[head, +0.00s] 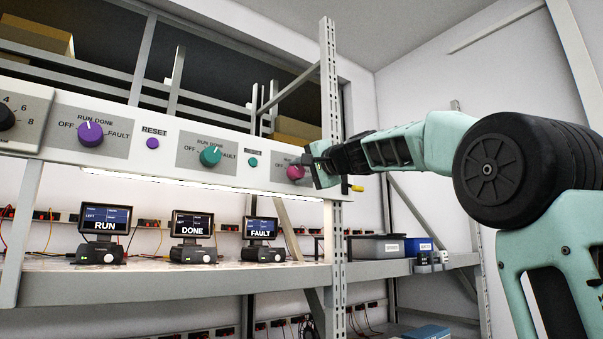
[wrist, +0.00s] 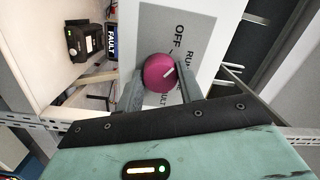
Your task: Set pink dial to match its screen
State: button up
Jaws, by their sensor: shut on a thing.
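The pink dial (head: 295,172) is at the right end of the shelf-front panel. The wrist view shows its round face (wrist: 157,76), with a white mark pointing right and slightly up, toward the RUN label. My gripper (head: 311,166) reaches in from the right; in the wrist view its two fingers (wrist: 159,88) are shut on the pink dial, one on each side. The small screen (head: 260,228) below the dial reads FAULT; it also shows at the upper left of the wrist view (wrist: 112,41). My gripper partly covers the dial's label plate (wrist: 205,28) in the head view.
A teal dial (head: 210,156) and a purple dial (head: 90,133) are to the left on the panel, with RESET buttons between. Their screens read DONE (head: 192,224) and RUN (head: 105,219). A perforated rack post (head: 333,130) stands close beside my gripper.

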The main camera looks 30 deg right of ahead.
jog(key=m, duration=0.6)
jog(key=shift+m, duration=0.4)
jog(key=m+h, duration=0.1)
jog(key=m, duration=0.4)
jog(key=shift+f+t+p, duration=0.1)
jog(key=shift+t+p, duration=0.2)
jog(key=shift+p, duration=0.05)
jog(key=shift+m, duration=0.3)
jog(key=o, duration=1)
